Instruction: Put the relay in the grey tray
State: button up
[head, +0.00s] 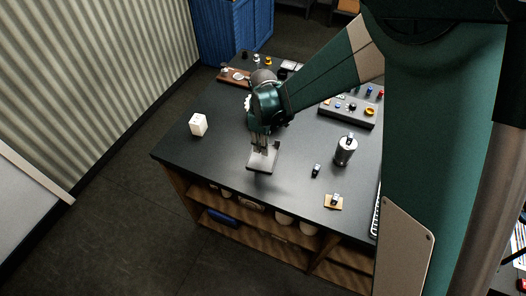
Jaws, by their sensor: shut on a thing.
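The grey tray (257,168) is a small flat piece near the front left part of the dark table. My gripper (260,147) points down over the tray's back part. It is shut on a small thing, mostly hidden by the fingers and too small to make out. I cannot tell whether that thing touches the tray. I cannot pick out the relay for certain elsewhere.
A white cube (198,124) stands to the left. To the right are a metal cylinder (345,152), a small dark part (316,170) and a tan pad (333,202) with a part on it. A button panel (347,113) lies behind. The front left tabletop is clear.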

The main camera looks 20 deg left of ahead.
aim_at(263, 157)
jog(key=shift+f, duration=0.15)
jog(key=shift+f, duration=1.95)
jog(key=shift+f, duration=0.2)
jog(key=o, duration=0.8)
jog(key=shift+r, duration=0.25)
jog(key=shift+r, duration=5.95)
